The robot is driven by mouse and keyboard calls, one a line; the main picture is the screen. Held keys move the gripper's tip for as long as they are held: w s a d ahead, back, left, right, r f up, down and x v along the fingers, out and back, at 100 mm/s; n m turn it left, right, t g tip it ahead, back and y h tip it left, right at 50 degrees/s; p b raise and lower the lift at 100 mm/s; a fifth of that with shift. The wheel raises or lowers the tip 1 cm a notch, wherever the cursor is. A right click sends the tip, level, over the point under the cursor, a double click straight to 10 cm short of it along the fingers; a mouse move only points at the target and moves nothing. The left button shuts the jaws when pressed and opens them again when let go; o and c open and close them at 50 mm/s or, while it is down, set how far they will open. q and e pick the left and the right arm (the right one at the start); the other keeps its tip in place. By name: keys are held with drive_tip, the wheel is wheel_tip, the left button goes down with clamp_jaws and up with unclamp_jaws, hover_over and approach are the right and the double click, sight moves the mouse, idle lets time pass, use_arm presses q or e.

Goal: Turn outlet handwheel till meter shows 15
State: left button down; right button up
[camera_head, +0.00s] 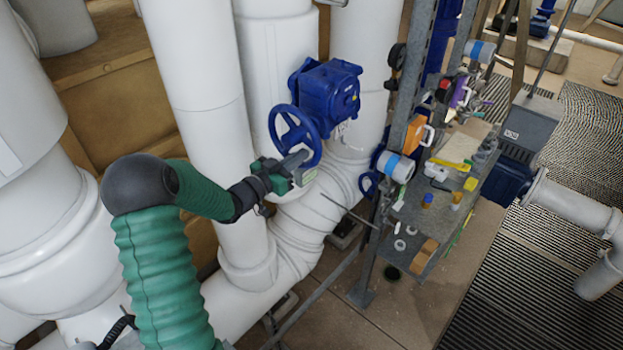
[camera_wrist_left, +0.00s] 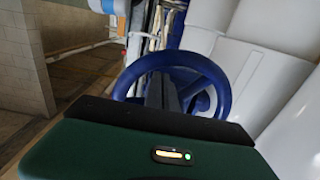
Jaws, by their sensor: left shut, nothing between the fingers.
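The blue handwheel (camera_head: 281,111) is mounted on a blue valve gearbox (camera_head: 328,90) in front of the white pipes. My left gripper (camera_head: 304,157) is at the lower part of the wheel, its fingers overlapping the rim in the head view. In the left wrist view the handwheel (camera_wrist_left: 217,77) rises as a ring ahead, and the fingers (camera_wrist_left: 161,93) point into its opening. The fingers are shut with nothing between them. I cannot tell whether they touch the rim or a spoke. My right gripper is out of view. No readable meter number shows.
A metal shelf (camera_head: 413,213) with tools and small parts stands right of the valve. Two blue-and-white cylindrical devices (camera_head: 396,167) are on its frame. Large white pipes (camera_head: 190,80) stand close behind my left arm. A thin rod (camera_head: 347,209) sticks out below the wheel.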

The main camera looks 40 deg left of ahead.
use_arm(q)
drive_tip(key=shift+a, duration=0.15)
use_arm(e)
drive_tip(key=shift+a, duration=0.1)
use_arm(q)
drive_tip(key=shift+d+r+p, duration=0.35)
drive_tip(key=shift+d+r, duration=0.2)
drive_tip(key=shift+d, duration=0.1)
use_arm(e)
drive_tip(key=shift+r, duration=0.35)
use_arm(q)
drive_tip(key=shift+d+r+p, duration=0.1)
drive_tip(key=shift+r+p, duration=0.35)
drive_tip(key=shift+r, duration=0.1)
drive_tip(key=shift+d+r, duration=0.1)
drive_tip(key=shift+r, duration=0.05)
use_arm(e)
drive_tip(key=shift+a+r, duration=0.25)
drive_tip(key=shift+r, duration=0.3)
